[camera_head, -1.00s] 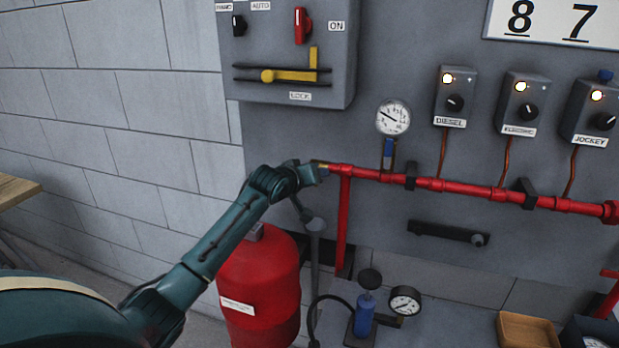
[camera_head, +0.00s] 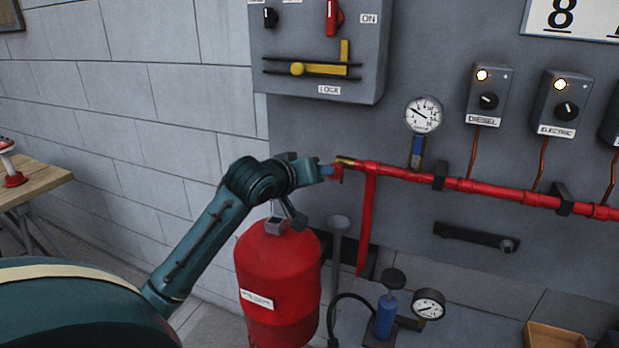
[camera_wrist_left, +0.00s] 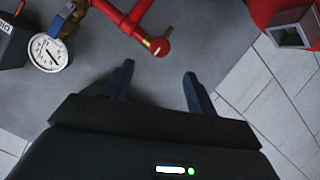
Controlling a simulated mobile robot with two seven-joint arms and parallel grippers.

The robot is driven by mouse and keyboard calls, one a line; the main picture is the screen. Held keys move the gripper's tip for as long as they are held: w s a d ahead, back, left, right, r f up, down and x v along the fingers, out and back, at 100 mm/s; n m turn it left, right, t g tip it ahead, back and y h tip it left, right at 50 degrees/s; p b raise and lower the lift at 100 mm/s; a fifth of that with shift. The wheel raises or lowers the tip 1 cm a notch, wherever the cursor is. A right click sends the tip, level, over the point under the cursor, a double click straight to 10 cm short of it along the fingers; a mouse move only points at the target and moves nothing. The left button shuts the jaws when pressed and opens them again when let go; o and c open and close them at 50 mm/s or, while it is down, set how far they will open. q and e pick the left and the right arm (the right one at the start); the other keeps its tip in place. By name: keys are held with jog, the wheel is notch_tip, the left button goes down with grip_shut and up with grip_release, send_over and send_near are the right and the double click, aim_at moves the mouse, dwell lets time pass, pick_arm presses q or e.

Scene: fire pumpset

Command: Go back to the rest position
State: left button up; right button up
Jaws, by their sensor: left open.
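My left gripper (camera_head: 326,171) is in the head view, at the end of the teal arm. It is by the brass left end of the red pipe (camera_head: 480,186), above the red tank (camera_head: 278,275). In the left wrist view, its two dark blue fingers (camera_wrist_left: 158,82) stand apart with nothing between them. The pipe's brass tip (camera_wrist_left: 158,46) shows just beyond them, and I cannot tell if they touch it. My right gripper is not in view.
The grey wall panel carries a lever box (camera_head: 318,50), a gauge (camera_head: 424,114) and switch boxes (camera_head: 488,95). A blue pump (camera_head: 386,315) with a gauge (camera_head: 428,304) stands below. A wooden table (camera_head: 40,182) is at the left. The tiled wall between is clear.

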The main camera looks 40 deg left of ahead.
pick_arm(q)
jog(key=shift+s, duration=0.15)
dwell(0.4)
jog(key=s+d+f+m+g, duration=0.1)
jog(key=s+d+f, duration=0.2)
jog(key=f, duration=0.2)
jog(key=s+d+f+m+g+h, duration=0.1)
jog(key=s+d+f+m+g, duration=0.15)
jog(key=f, duration=0.35)
jog(key=s+d+f+m+g, duration=0.1)
jog(key=s+d+f, duration=0.2)
jog(key=s+f, duration=0.15)
jog(key=s+d+f+m+g, duration=0.25)
jog(key=s+d+f, duration=0.25)
jog(key=s, duration=0.5)
jog(key=s+d+f+m+g, duration=0.25)
jog(key=s+d+f, duration=0.2)
jog(key=s, duration=0.55)
jog(key=w+d+f+t+h, duration=0.3)
jog(key=w+d+f+t, duration=0.2)
jog(key=f, duration=0.5)
jog(key=shift+w+d+t+h, duration=0.2)
jog(key=shift+w+t+h, duration=0.1)
jog(key=shift+w+t, duration=0.3)
jog(key=shift+s+r, duration=0.1)
